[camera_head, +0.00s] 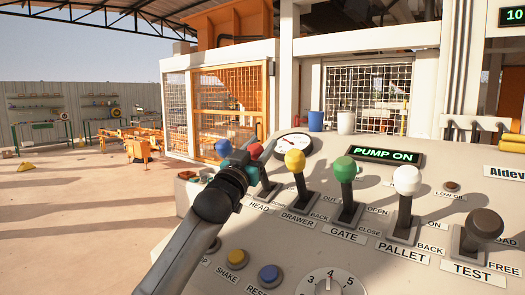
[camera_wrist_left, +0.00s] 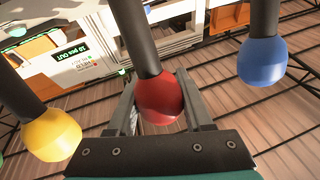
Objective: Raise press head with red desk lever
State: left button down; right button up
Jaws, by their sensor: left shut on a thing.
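The red desk lever, labelled HEAD, stands at the left of the lever row in the head view, its red knob (camera_head: 255,151) partly hidden by my left gripper (camera_head: 243,160). In the left wrist view the red knob (camera_wrist_left: 160,100) sits between the two fingers of my left gripper (camera_wrist_left: 160,92), which is shut on it. The dark lever shaft runs up from the knob in that view. I cannot make out the press head itself. My right gripper is not in view.
A blue knob (camera_head: 223,148) is just left of the red one, and a yellow knob (camera_head: 295,160) just right. Green (camera_head: 345,169), white (camera_head: 407,179) and dark (camera_head: 487,224) knobs follow. A yellow button (camera_head: 236,258) and a blue button (camera_head: 270,274) sit in front. A display (camera_head: 385,156) reads PUMP ON.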

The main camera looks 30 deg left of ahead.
pick_arm(q)
jog(key=shift+c, duration=1.6)
grip_release()
jog(key=shift+s+d+f, duration=0.1)
jog(key=shift+s+f, duration=0.2)
jog(key=shift+s, duration=0.25)
jog(key=b+v, duration=0.1)
jog(key=v, duration=1.3)
jog(key=shift+b, duration=0.35)
jog(key=shift+s+r, duration=0.1)
jog(key=shift+s, duration=0.05)
